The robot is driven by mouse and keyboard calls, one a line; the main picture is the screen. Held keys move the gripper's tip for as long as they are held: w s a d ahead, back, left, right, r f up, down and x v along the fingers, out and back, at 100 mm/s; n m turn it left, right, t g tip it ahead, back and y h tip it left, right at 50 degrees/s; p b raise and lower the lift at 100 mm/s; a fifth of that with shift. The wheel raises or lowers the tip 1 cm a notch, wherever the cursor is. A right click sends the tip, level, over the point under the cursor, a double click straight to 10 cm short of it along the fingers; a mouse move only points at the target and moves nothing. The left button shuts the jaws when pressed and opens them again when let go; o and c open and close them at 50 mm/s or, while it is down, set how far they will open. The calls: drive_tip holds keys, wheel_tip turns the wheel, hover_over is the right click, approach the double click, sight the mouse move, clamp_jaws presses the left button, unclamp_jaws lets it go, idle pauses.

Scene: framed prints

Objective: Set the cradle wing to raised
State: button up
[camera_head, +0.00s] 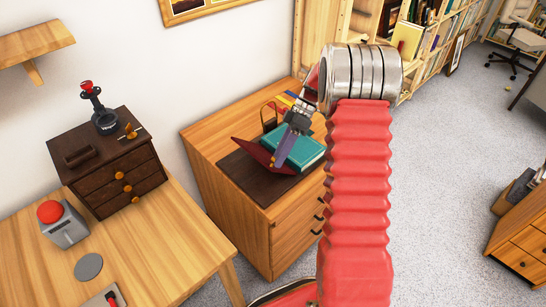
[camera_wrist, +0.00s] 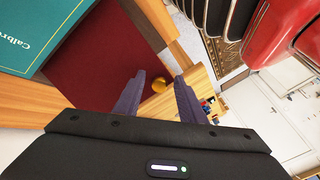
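The cradle stands on a dark brown board on the wooden cabinet. Its dark red wing (camera_head: 252,151) is tilted, and a teal book (camera_head: 304,150) lies beside it. In the wrist view the wing (camera_wrist: 95,55) fills the area beyond my fingers, with the book (camera_wrist: 35,30) at upper left. My gripper (camera_head: 277,163) hangs over the cradle and hides part of the wing and book. In the wrist view my gripper (camera_wrist: 159,80) is open, its two fingers apart.
The dark board (camera_head: 238,168) covers the front of the cabinet top (camera_head: 203,130). Spectacles and small coloured items lie behind the book. At left, a table (camera_head: 165,240) carries a dark drawer chest (camera_head: 105,165) and a red-button box (camera_head: 62,225). Bookshelves stand behind; carpet is clear at right.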

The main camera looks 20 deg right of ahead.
drive_tip(key=shift+w+r, duration=0.1)
drive_tip(key=shift+r, duration=0.05)
drive_tip(key=v, duration=1.3)
drive_tip(key=shift+d, duration=0.25)
drive_tip(key=shift+r, duration=0.15)
